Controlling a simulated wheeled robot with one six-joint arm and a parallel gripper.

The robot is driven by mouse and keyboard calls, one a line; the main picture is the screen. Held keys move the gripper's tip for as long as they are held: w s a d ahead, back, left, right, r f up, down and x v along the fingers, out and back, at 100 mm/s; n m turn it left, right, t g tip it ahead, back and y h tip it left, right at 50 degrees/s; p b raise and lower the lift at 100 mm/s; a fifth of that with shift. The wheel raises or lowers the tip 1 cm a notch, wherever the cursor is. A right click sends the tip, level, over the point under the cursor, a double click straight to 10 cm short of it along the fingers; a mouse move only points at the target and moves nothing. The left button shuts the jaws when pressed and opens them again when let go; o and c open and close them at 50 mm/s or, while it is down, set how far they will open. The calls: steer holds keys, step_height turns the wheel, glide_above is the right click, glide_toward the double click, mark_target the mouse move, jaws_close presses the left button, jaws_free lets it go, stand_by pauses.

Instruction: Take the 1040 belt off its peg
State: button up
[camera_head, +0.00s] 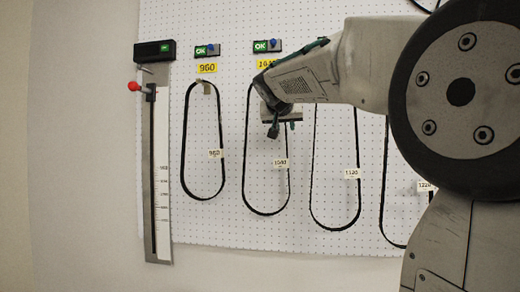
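The 1040 belt (246,163) is a thin black loop with a white 1040 tag (280,163), hanging against the white pegboard. A yellow label (268,62), partly covered by my arm, marks its place. My gripper (273,130) is in front of the upper part of this belt. My gripper and arm hide the belt's top and its peg. The fingers are small and dark here, and I cannot tell whether they touch the belt or are open or shut.
The 960 belt (183,150) hangs to the left on its peg (206,88). The 1120 belt (312,165) and another belt (384,190) hang to the right, partly behind my arm. A vertical measuring gauge (162,200) with a red knob (132,86) stands at the left.

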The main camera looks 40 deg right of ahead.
steer(key=x, duration=0.5)
steer(key=shift+w+d+f, duration=0.15)
steer(key=shift+d+f, duration=0.1)
steer(key=shift+d, duration=0.05)
jaws_close()
